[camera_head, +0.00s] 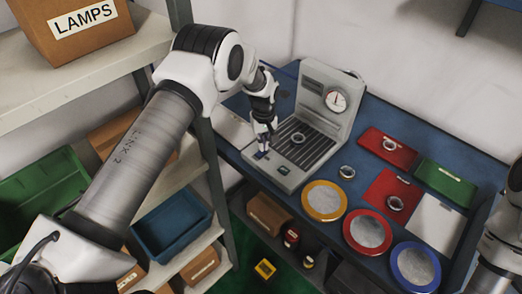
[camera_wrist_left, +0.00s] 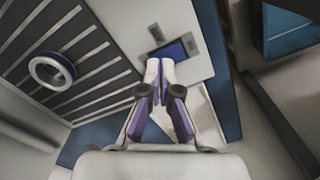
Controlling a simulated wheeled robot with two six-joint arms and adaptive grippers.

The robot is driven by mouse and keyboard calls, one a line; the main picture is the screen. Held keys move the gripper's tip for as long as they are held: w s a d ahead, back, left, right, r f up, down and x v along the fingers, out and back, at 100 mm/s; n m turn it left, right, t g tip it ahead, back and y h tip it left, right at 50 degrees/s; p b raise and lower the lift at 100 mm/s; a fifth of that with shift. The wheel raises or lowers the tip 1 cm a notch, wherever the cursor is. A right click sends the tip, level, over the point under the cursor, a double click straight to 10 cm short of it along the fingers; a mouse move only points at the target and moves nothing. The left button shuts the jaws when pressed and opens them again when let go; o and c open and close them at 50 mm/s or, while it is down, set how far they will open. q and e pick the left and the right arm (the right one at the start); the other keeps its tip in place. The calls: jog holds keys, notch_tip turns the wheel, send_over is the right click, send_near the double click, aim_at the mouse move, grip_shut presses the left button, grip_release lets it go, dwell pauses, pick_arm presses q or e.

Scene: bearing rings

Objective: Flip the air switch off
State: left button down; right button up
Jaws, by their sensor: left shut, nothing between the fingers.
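The grey test machine (camera_head: 335,125) stands on the blue bench, with a round gauge on its upright back. At its near left corner is a small blue switch (camera_head: 260,155), which I take to be the air switch; it also shows in the left wrist view (camera_wrist_left: 176,52). My left gripper (camera_head: 263,149) points down at this corner, partly covering the switch. In the left wrist view its fingertips (camera_wrist_left: 160,70) are together and empty, right beside the blue switch. I cannot tell whether they touch it or which way it is set.
A metal ring (camera_head: 298,138) lies on the machine's slotted bed. Yellow-, red- and blue-rimmed dishes (camera_head: 324,200), red trays and a green tray (camera_head: 446,183) are to the right. A shelf with boxes stands at left. Part of my right arm shows at the right edge.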

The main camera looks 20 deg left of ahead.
pick_arm(q)
notch_tip(320, 180, up, 3)
jog(key=shift+r+p, duration=0.15)
jog(key=shift+p, duration=0.6)
jog(key=shift+r+p, duration=0.8)
jog(key=shift+r, duration=0.45)
jog(key=shift+s, duration=0.1)
